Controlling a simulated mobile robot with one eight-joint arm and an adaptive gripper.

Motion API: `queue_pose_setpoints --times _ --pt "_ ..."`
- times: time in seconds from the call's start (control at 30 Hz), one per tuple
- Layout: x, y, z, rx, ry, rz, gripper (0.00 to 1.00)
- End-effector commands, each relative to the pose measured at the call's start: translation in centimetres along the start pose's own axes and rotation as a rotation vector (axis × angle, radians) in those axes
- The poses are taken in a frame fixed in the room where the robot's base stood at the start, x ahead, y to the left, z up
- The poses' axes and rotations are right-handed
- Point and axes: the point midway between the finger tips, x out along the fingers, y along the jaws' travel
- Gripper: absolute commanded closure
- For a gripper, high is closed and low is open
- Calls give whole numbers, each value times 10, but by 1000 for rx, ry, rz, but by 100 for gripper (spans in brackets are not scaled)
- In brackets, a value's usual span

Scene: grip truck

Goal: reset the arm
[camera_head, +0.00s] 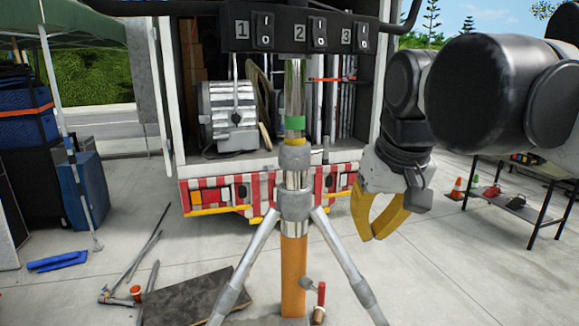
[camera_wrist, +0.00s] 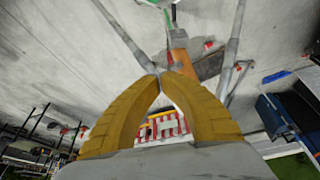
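My gripper (camera_head: 371,236) hangs at the end of my arm, right of centre in the head view, with its yellow fingers pointing down. Its fingertips (camera_wrist: 160,76) come together in the wrist view, and the gap behind them holds nothing. It is shut and empty, in the air to the right of a metal stand (camera_head: 295,200). The stand has a chrome pole, splayed legs and an orange lower tube. A black panel (camera_head: 300,32) with switches numbered 1, 2 and 3 crosses the top of the head view, in front of the truck.
An open truck with a red-and-white bumper (camera_head: 225,196) stands behind the stand. A black table (camera_head: 525,200) and traffic cones (camera_head: 457,189) are at right. Blue cases (camera_head: 85,190) stand at left under a green canopy. A dark board (camera_head: 185,300) and rods lie on the concrete.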

Motion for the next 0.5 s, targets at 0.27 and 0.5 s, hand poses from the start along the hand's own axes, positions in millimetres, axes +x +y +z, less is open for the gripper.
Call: queue_pose_setpoints --times 0.27,0.5 --pt "208 28 128 62 145 29 100" --pt "327 42 212 97 241 52 100"
